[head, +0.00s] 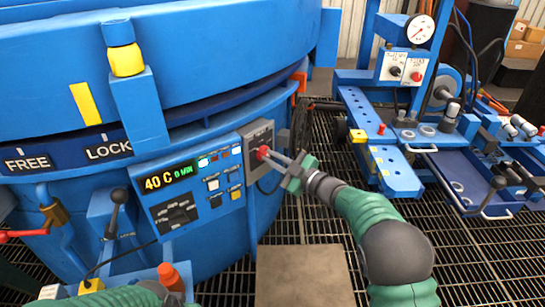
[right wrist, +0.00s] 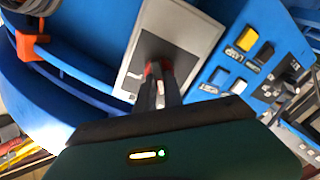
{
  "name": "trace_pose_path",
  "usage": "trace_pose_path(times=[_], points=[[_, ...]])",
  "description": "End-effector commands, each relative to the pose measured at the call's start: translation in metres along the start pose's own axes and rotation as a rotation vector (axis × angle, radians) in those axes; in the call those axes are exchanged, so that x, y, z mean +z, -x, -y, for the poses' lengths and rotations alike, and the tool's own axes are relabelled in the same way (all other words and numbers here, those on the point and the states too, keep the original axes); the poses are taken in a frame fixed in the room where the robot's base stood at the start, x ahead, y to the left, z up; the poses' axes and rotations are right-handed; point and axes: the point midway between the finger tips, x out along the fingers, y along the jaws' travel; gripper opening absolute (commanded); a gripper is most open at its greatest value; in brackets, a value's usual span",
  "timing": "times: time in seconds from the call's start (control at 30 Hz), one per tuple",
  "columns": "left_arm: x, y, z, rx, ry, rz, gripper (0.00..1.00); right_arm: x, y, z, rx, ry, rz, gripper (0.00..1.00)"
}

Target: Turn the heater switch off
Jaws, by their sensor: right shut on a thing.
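The heater switch is a red knob (head: 262,153) on a grey box (head: 258,136) at the right end of the furnace control panel. In the right wrist view, bits of the red knob (right wrist: 153,68) show at my fingertips in front of the grey box (right wrist: 192,30). My right gripper (head: 268,155) is shut on the red knob, and its fingers (right wrist: 158,80) cover most of it. The knob's exact angle is hidden. A green part of my left arm shows at the bottom left of the head view, but its gripper is not in view.
The control panel (head: 150,200), with a display reading 40 C and 0 MIN, lies left of the grey box. A lever (head: 115,200) stands farther left. A blue machine bench (head: 385,165) with a gauge (head: 420,29) is at the right. Grating floor lies between.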

Motion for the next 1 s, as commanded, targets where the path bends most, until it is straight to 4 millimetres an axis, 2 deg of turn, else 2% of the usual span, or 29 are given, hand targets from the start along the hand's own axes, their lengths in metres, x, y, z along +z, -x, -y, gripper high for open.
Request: trace_pose_path(times=[0.4, 0.93, 0.97, 1.0], points=[[0.0001, -0.0004, 0.0, 0.0, 0.0, 0.0, 0.31, 0.0018, 0.0003, 0.0041, -0.005, 0.19, 0.001, 0.0], [0.0001, -0.0006, 0.0, 0.0, 0.0, 0.0, 0.31, 0.0023, 0.0002, 0.0057, -0.008, 0.215, 0.001, 0.0], [0.0001, -0.0006, 0.0, 0.0, 0.0, 0.0, 0.31, 0.0023, 0.0002, 0.0058, -0.009, 0.215, 0.001, 0.14], [0.0001, -0.0006, 0.0, 0.0, 0.0, 0.0, 0.31, 0.0023, 0.0002, 0.0057, -0.008, 0.215, 0.001, 0.2]])
